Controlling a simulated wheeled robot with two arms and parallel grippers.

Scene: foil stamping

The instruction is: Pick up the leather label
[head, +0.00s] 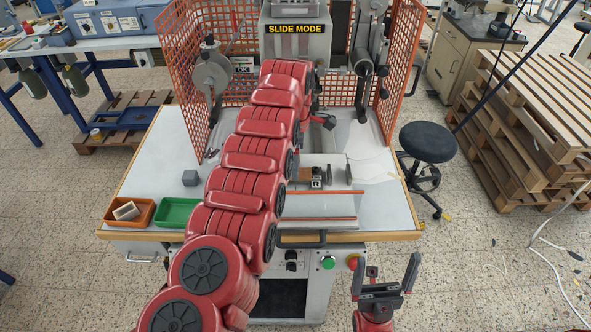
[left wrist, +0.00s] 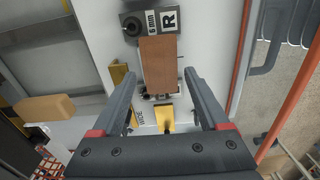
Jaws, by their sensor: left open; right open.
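The leather label is a brown rectangle (left wrist: 158,65) in the left wrist view, lying by a grey block marked "6 mm" and "R" (left wrist: 152,20). In the head view a small brown patch of it (head: 305,173) shows beside the arm. My left gripper (left wrist: 159,76) is open, with a finger on either side of the label's lower end; I cannot tell whether they touch it. In the head view the left fingers are mostly hidden by my red arm. My right gripper (head: 393,266) is open and empty, in front of the table's right side.
The stamping press (head: 296,40) stands behind, with orange mesh guards (head: 205,70) on both sides. An orange tray (head: 143,222) with a pale block and a green tray (head: 178,211) are at the table's left front. A grey cube (head: 190,178) lies behind them. A stool (head: 428,142) stands right.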

